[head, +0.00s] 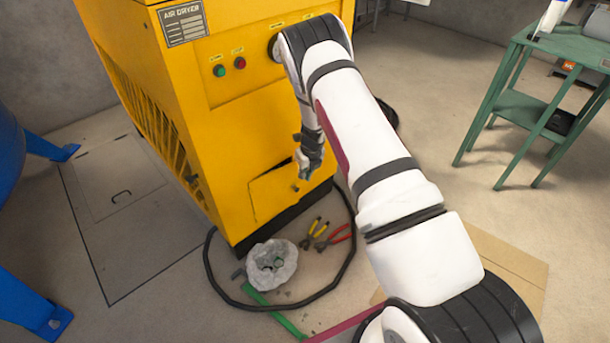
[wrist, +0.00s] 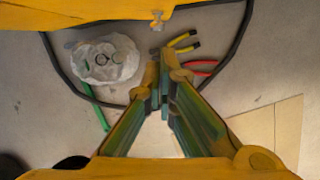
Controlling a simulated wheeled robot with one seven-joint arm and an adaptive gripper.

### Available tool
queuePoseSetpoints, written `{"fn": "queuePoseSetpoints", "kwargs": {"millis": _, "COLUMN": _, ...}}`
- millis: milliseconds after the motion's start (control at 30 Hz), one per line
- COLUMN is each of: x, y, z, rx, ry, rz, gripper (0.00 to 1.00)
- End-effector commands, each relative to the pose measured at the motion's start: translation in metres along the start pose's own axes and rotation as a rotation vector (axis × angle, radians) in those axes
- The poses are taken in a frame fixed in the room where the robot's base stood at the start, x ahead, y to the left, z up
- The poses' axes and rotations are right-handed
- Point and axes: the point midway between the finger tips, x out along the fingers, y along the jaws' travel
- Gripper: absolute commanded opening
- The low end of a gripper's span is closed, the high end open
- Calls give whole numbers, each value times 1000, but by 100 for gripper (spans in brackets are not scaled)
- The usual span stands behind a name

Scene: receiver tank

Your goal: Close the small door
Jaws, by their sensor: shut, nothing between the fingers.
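The small door (head: 277,196) is a yellow panel low on the front of the yellow air dryer (head: 225,130). Dark gaps show along its top and left edges, so it looks slightly ajar; how far is hard to tell. A small knob (head: 295,187) sticks out from it and also shows at the top of the wrist view (wrist: 157,20). My gripper (head: 304,174) is just in front of the door's upper part, close to the knob. In the wrist view my gripper (wrist: 161,85) has its fingers together, empty, apart from the knob in the picture. My arm hides part of the dryer's right side.
A crumpled whitish bag (head: 271,264), pliers (head: 315,230) and a black hose (head: 330,285) lie on the floor before the dryer. A green strip (head: 275,312) lies nearer. A green table (head: 520,105) stands right. Blue legs (head: 40,315) are at left.

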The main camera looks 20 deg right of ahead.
Motion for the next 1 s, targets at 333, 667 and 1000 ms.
{"fn": "queuePoseSetpoints", "kwargs": {"millis": 333, "x": -56, "y": 1, "z": 1, "rx": -1, "ry": -1, "rz": 0, "gripper": 0}}
{"fn": "queuePoseSetpoints", "kwargs": {"millis": 667, "x": -66, "y": 1, "z": 9, "rx": 143, "ry": -55, "rz": 15, "gripper": 0}}
{"fn": "queuePoseSetpoints", "kwargs": {"millis": 1000, "x": -68, "y": -21, "z": 40, "rx": 900, "ry": -265, "rz": 65, "gripper": 0}}
